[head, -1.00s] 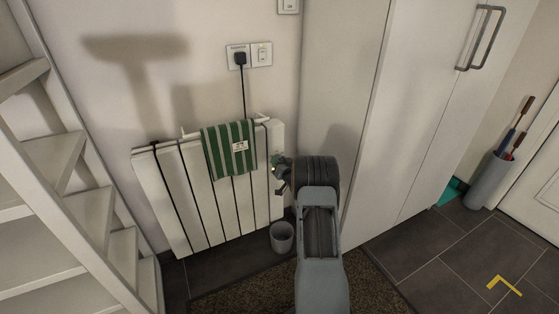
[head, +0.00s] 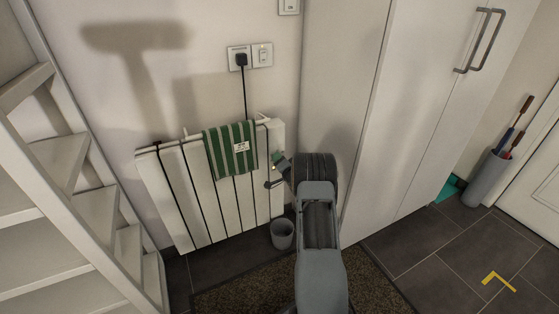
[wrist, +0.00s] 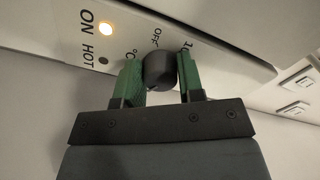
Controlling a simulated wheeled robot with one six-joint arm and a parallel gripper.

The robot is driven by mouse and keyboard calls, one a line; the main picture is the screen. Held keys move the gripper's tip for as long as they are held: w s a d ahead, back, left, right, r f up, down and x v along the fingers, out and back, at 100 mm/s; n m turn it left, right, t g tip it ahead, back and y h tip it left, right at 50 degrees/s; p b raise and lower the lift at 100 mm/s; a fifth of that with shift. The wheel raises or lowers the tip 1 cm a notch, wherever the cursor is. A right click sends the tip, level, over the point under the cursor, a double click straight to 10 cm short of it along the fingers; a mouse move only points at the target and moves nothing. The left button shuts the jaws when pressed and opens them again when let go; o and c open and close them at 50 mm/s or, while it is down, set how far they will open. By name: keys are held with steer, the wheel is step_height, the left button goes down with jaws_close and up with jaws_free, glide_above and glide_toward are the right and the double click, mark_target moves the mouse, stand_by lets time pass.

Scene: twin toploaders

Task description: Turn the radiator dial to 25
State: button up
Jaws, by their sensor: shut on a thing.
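The white radiator (head: 215,190) stands against the wall in the head view, with its control panel on its right end. In the wrist view the panel (wrist: 205,52) carries a round black dial (wrist: 159,71). My gripper (wrist: 160,75) has green fingers, one on each side of the dial, and is shut on it. The marks "OFF" and "10" show near the dial; other numbers are hidden or out of frame. A lit lamp (wrist: 105,29) sits by "ON" and a dark one (wrist: 103,60) by "HOT". In the head view my gripper (head: 279,168) is at the radiator's right end, and the arm hides the dial.
A green striped towel (head: 231,149) hangs over the radiator. A grey bin (head: 282,234) stands on the floor below its right end. White shelves (head: 75,220) are at left, a tall white cabinet (head: 365,110) at right. A plug (head: 241,60) is above.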

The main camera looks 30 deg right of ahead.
steer(key=shift+m, duration=0.3)
steer(key=o, duration=0.9)
steer(key=s+a+p, duration=0.2)
steer(key=s+p, duration=0.2)
steer(key=s, duration=0.9)
steer(key=shift+s, duration=0.35)
